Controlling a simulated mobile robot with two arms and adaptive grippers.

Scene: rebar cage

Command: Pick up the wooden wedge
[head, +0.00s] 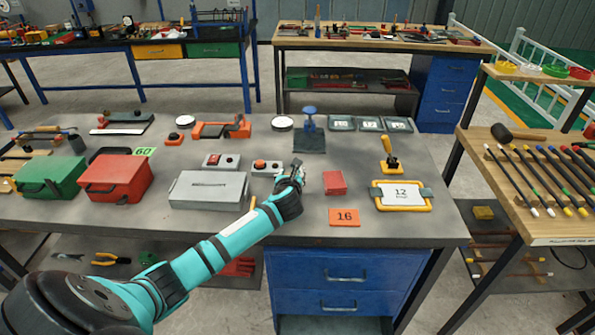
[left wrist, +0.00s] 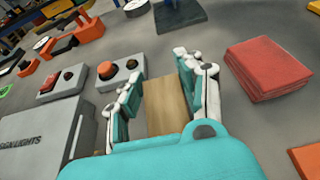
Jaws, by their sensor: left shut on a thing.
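The wooden wedge (left wrist: 166,106) is a light brown block in the left wrist view, between the two fingers of my left gripper (left wrist: 159,76). The gripper is shut on it, with a finger against each side. In the head view my left gripper (head: 297,172) is over the grey table, between the grey button boxes and the red block. The wedge is mostly hidden by the gripper there, and I cannot tell whether it touches the tabletop. My right gripper is not in view.
Button boxes (head: 265,169) and a grey case (head: 208,190) are to the left. A yellow-framed 12 sign (head: 402,196) lies farther right. Bare tabletop shows between them.

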